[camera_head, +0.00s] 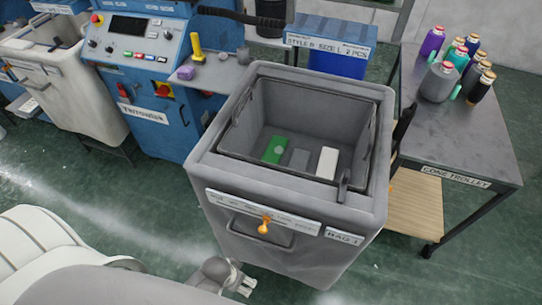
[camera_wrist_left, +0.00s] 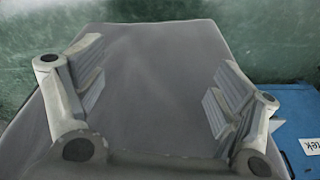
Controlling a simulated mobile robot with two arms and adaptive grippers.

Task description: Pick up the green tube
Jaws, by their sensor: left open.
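A flat-looking green piece (camera_head: 275,150), which I take for the green tube, lies on the floor of the grey bin (camera_head: 205,165), towards the left. A grey piece (camera_head: 299,158) and a white piece (camera_head: 327,163) lie beside it in a row. My left gripper (camera_head: 240,282) is low, outside the bin and in front of its lower front side, well away from the green piece. In the left wrist view the gripper (camera_wrist_left: 160,95) is open and empty, with a plain grey surface behind its fingers. The green piece does not show there. My right gripper is not in view.
A trolley (camera_head: 455,135) with several yarn cones stands at right. A blue machine (camera_head: 150,50) with a yellow upright part (camera_head: 197,46) stands at left.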

